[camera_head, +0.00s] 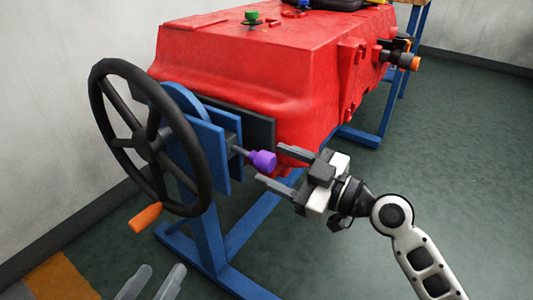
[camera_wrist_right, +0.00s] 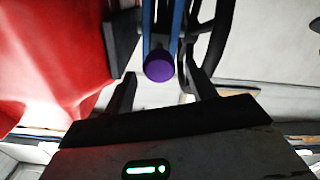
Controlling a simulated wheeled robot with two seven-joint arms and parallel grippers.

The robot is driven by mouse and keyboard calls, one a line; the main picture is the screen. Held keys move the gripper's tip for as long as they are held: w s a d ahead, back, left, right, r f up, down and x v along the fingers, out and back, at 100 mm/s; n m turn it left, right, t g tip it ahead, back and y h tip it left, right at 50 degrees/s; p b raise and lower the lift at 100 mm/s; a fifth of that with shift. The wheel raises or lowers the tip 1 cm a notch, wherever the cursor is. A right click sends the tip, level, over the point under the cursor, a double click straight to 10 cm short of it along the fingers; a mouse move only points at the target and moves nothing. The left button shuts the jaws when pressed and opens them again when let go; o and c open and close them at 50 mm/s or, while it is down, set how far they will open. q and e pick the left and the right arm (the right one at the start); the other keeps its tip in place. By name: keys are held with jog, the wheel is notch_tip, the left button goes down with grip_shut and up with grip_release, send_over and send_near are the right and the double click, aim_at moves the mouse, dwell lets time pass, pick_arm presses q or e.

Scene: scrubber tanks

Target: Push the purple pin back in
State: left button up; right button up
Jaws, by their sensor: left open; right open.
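The purple pin (camera_head: 263,160) is a round knob on a grey shaft that sticks out of the blue bracket (camera_head: 210,150) beside the red tank. My right gripper (camera_head: 268,164) is open, with its two fingers pointing at the pin from the right and the knob near the space between their tips. In the right wrist view the purple knob (camera_wrist_right: 159,67) appears ahead, between the open fingers (camera_wrist_right: 160,78). Contact cannot be told. My left gripper (camera_head: 153,283) is open and empty at the bottom left edge, with only its fingers showing.
A black handwheel (camera_head: 146,143) with an orange handle (camera_head: 146,217) stands left of the bracket. The red tank (camera_head: 270,70) rests on a blue frame (camera_head: 205,240). An orange-tipped fitting (camera_head: 408,61) juts out at the far right. The green floor on the right is clear.

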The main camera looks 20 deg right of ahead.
aim_at(272, 164)
jog(key=shift+x, duration=1.55)
jog(key=shift+c, duration=0.3)
